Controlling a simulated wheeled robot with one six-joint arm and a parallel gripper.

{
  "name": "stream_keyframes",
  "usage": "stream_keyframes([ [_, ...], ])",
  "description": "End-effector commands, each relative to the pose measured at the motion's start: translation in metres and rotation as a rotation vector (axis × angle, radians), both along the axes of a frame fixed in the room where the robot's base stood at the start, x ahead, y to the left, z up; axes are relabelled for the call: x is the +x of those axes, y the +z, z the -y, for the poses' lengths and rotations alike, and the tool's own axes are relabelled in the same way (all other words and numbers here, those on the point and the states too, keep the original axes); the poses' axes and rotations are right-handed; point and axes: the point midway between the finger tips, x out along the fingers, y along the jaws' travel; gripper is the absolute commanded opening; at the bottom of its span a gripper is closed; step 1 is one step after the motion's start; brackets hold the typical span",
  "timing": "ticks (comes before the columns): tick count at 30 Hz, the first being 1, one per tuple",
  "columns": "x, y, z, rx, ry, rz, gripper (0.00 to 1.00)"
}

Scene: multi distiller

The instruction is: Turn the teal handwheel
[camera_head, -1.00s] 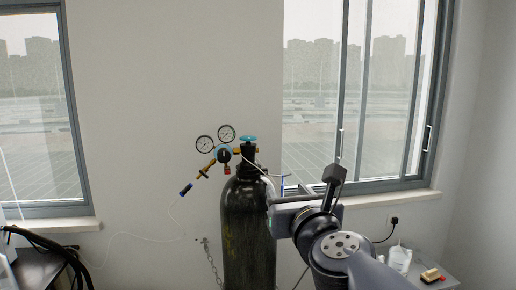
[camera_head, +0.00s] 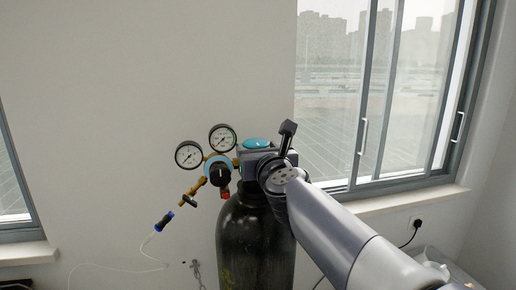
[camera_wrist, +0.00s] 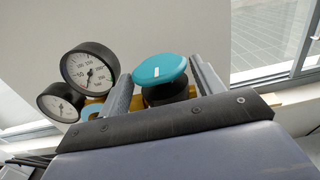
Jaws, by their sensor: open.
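The teal handwheel (camera_head: 257,143) sits on top of the dark gas cylinder (camera_head: 254,240). In the wrist view the handwheel (camera_wrist: 160,69) has a white mark on its front rim and a dark stem below it. My gripper (camera_wrist: 158,84) is open, with one finger on each side of the handwheel. The left finger is close to its left edge; I cannot tell whether either finger touches it. In the head view my gripper (camera_head: 256,155) is at the cylinder top and partly hides the valve below the handwheel.
Two round gauges (camera_head: 206,146) and a brass regulator (camera_head: 218,170) with a black knob sit just left of my gripper. A thin hose (camera_head: 148,241) hangs at the lower left. Windows (camera_head: 385,95) and a wall are behind the cylinder.

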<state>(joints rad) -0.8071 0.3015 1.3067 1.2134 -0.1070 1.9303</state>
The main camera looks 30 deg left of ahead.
Motion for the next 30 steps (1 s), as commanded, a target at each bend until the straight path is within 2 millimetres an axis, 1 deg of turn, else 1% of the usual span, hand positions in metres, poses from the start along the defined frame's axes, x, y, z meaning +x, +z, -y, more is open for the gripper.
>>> stream_keyframes([
  [9,0.0015,-0.0003,-0.0012,0.000,0.000,0.000,0.63],
  [19,0.0013,-0.0002,-0.0011,0.000,0.000,0.000,0.36],
  [25,0.0019,-0.0013,-0.0008,0.001,0.011,-0.001,0.36],
  [30,0.0040,-0.0040,0.0005,0.002,0.057,-0.001,0.36],
])
